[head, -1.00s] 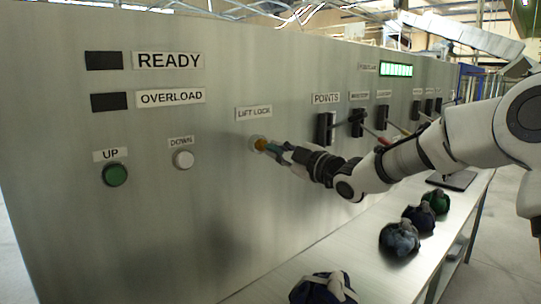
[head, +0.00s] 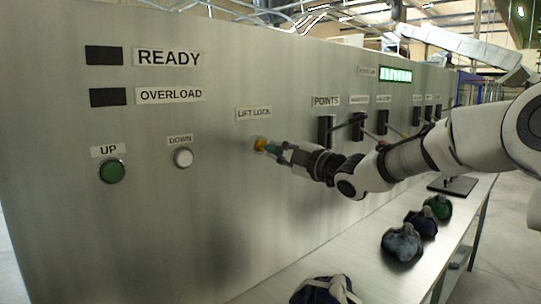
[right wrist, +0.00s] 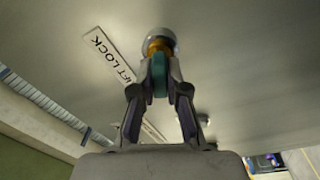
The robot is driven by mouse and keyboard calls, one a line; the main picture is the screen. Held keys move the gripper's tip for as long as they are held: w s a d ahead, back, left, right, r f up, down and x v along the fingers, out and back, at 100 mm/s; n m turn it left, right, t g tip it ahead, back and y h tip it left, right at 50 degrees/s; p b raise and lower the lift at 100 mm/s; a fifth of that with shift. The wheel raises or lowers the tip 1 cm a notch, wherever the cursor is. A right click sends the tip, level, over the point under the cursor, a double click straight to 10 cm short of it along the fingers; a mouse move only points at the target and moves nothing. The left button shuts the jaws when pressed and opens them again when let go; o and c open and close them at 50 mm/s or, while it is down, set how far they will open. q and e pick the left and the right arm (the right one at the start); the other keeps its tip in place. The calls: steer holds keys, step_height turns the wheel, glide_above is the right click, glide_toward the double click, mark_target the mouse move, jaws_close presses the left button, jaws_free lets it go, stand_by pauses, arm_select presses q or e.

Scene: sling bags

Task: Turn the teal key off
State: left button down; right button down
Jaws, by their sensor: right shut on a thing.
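The teal key (head: 272,149) sits in a round lock with a brass-coloured collar (head: 260,143) under the LIFT LOCK label on the metal panel. In the right wrist view the teal key (right wrist: 159,74) stands between my fingers, with the brass-coloured collar (right wrist: 158,46) and the silver lock ring beyond it. My right gripper (head: 282,153) is shut on the teal key, one finger on each side; it also shows in the right wrist view (right wrist: 160,80). The key's position mark is too small to read. My left gripper is not in view.
A green UP button (head: 112,171) and a white DOWN button (head: 182,157) are on the panel at left. Black levers (head: 326,130) stand in a row at right. Several tied bags (head: 402,243) lie on the bench (head: 365,270) below.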

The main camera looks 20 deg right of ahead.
steer(key=shift+f+n+b, duration=0.15)
steer(key=shift+n+b, duration=0.65)
steer(key=shift+n, duration=0.3)
steer(key=shift+n+b, duration=0.3)
steer(key=shift+b, duration=0.45)
steer(key=shift+n+b, duration=0.8)
steer(key=c, duration=1.2)
jaws_free()
steer(key=shift+c, duration=0.2)
steer(key=o, duration=0.8)
